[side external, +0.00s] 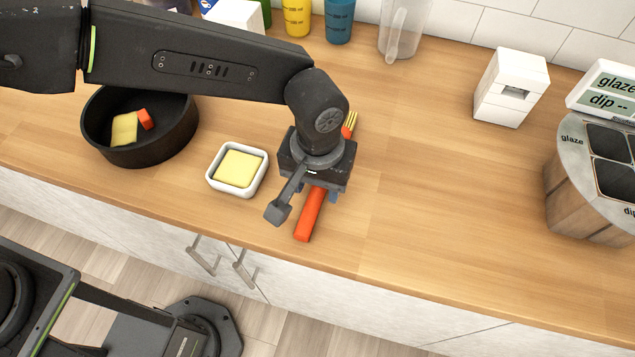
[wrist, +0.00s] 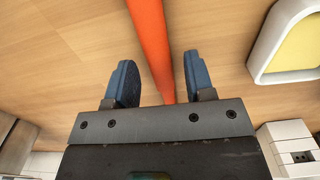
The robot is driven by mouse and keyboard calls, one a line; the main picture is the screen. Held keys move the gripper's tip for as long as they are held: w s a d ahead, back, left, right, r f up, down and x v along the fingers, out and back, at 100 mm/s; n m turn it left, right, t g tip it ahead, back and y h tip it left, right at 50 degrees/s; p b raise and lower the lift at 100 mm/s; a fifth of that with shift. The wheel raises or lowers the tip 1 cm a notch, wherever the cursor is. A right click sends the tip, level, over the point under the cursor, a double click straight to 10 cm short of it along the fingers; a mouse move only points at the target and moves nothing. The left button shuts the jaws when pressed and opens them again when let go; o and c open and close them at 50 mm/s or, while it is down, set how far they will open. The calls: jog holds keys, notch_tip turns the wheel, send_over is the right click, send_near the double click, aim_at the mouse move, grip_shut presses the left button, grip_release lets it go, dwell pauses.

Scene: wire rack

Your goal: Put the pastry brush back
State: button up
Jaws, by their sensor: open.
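The pastry brush has an orange-red handle (side external: 311,214) and pale yellow bristles (side external: 350,120). It lies on the wooden counter, its middle hidden under my gripper in the side external view. In the wrist view the orange handle (wrist: 151,40) runs from the top edge down between the fingers. My gripper (wrist: 157,78) is open, with one blue finger on each side of the handle and a gap to each. In the side external view my gripper (side external: 325,196) is right over the brush. I cannot tell its exact height above the counter.
A white square dish (side external: 212,180) with a yellow block is left of the brush. A black round pan (side external: 160,155) holds yellow and orange pieces. A wooden holder (side external: 577,200) with dark compartments, labelled "glaze" and "dip", stands at the right. Counter between brush and holder is clear.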

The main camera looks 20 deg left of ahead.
notch_tip(320, 180, up, 12)
jog(key=shift+w+a+r, duration=0.15)
jog(key=shift+w+r, duration=0.05)
jog(key=shift+r, duration=0.05)
jog(key=shift+a, duration=0.1)
jog(key=a+r+t+h, duration=0.1)
jog(key=a+r, duration=0.4)
jog(key=a, duration=0.5)
jog(key=a+r+t, duration=0.1)
jog(key=a+r, duration=0.3)
jog(key=a, duration=0.7)
jog(key=s+a+f+t+y, duration=0.1)
jog(key=s+a+f+t, duration=0.2)
jog(key=s+a, duration=0.9)
jog(key=a, duration=0.2)
jog(key=shift+s+a+f+t, duration=0.15)
jog(key=shift+s+a+t, duration=0.15)
jog(key=shift+s, duration=0.1)
